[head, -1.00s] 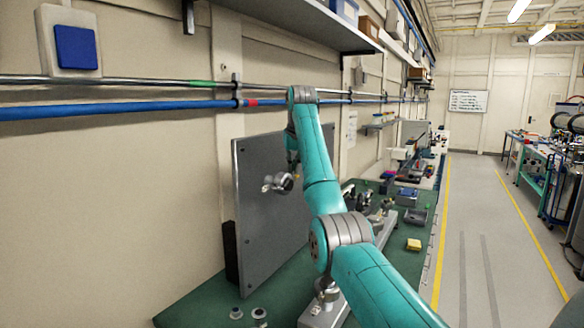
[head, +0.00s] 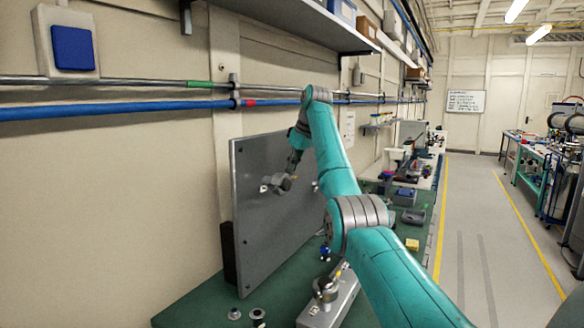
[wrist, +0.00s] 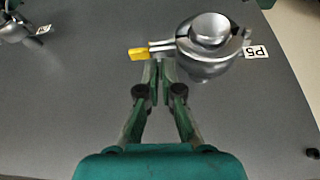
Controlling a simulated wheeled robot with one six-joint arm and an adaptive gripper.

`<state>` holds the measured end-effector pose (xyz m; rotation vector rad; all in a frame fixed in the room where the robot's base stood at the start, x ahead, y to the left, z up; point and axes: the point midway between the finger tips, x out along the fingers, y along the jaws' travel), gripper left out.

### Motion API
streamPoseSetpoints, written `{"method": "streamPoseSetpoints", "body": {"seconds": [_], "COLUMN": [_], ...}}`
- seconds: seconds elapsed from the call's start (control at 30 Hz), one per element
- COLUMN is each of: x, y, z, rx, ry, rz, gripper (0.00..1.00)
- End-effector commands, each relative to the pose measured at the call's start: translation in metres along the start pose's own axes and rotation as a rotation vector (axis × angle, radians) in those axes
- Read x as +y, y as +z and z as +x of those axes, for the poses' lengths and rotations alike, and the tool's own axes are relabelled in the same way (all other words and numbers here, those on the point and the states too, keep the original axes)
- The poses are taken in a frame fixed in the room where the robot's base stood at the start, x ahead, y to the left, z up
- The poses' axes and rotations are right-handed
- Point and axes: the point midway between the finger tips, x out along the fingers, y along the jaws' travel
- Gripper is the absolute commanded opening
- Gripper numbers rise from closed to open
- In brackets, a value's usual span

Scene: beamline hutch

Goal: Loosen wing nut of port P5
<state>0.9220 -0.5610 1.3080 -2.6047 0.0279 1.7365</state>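Port P5 is a round metal flange with a clamp (wrist: 208,45) on the grey panel in the wrist view, with a "P5" label (wrist: 256,52) at its right. Its yellow wing nut (wrist: 138,54) sticks out to the left on the clamp's bolt. My gripper (wrist: 161,66) points at the bolt, just right of and below the yellow wing nut. Its fingertips are close together with nothing clearly between them; whether they touch the bolt I cannot tell. In the head view my gripper (head: 293,168) is by a metal port fitting (head: 279,183) on the panel.
The grey panel (head: 262,235) stands upright on the green bench. Another metal port (wrist: 14,28) is at the wrist view's upper left. Small round fittings (head: 257,315) and a grey block (head: 330,308) lie on the bench. A shelf (head: 290,25) and wall pipes run above.

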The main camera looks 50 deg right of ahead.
Motion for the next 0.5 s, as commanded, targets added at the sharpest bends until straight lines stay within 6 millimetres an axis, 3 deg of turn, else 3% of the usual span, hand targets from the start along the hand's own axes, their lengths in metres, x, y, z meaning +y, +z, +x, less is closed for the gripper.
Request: {"method": "streamPoseSetpoints", "body": {"seconds": [0.47, 0.5], "x": [0.0000, 0.0000], "y": [0.0022, 0.0022], "z": [0.0036, 0.0036], "rx": [-0.008, -0.008], "ry": [-0.010, -0.010], "rz": [-0.010, -0.010], "gripper": [0.00, 0.11]}}
